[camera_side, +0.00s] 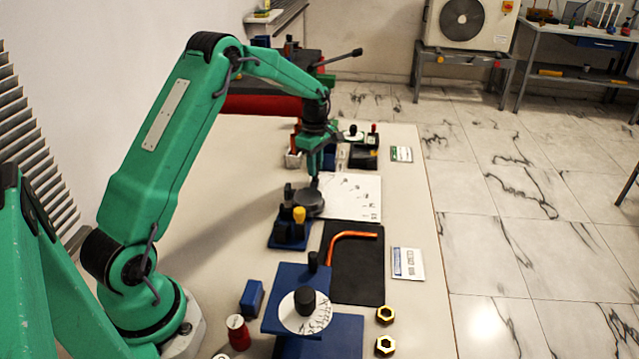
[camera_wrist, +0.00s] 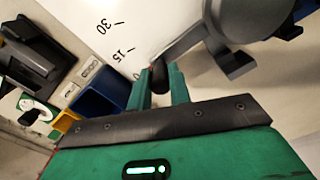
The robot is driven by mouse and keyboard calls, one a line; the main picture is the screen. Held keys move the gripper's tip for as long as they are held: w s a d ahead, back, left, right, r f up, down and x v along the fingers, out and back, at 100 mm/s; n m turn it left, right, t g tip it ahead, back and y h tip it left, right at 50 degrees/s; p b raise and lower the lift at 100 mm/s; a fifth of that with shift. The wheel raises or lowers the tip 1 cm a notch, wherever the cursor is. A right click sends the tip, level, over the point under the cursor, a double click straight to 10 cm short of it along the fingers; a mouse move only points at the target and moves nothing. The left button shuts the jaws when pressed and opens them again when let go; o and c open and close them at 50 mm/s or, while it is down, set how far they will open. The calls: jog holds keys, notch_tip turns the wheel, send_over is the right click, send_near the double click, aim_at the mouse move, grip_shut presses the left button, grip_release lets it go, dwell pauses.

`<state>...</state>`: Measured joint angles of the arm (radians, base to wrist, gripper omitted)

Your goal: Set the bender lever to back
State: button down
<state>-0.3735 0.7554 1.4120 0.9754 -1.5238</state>
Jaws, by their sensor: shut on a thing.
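The bender (camera_side: 308,202) is a grey round body beside a blue block with a yellow knob, on the table's middle. In the wrist view its grey body (camera_wrist: 250,18) is at the top right. Its grey lever (camera_wrist: 188,45) reaches down-left from it to a dark knob (camera_wrist: 160,76). My gripper (camera_wrist: 162,86) is shut on that knob, a green finger on each side. In the side view my gripper (camera_side: 315,172) points down at the bender's far side and hides the knob. A white scale sheet (camera_side: 355,197) lies beside it, with 15 and 30 readable in the wrist view.
A black mat (camera_side: 345,285) with a bent copper pipe (camera_side: 352,235) lies nearer. A blue stand with a white dial (camera_side: 292,312) and brass nuts (camera_side: 385,314) are at the front. A black device (camera_side: 363,155) and a blue bin (camera_wrist: 100,98) stand close behind my gripper.

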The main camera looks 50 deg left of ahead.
jog(key=shift+s+a, duration=0.1)
jog(key=shift+a, duration=0.05)
jog(key=c, duration=1.3)
grip_release()
jog(key=shift+r, duration=0.1)
jog(key=shift+r, duration=3.8)
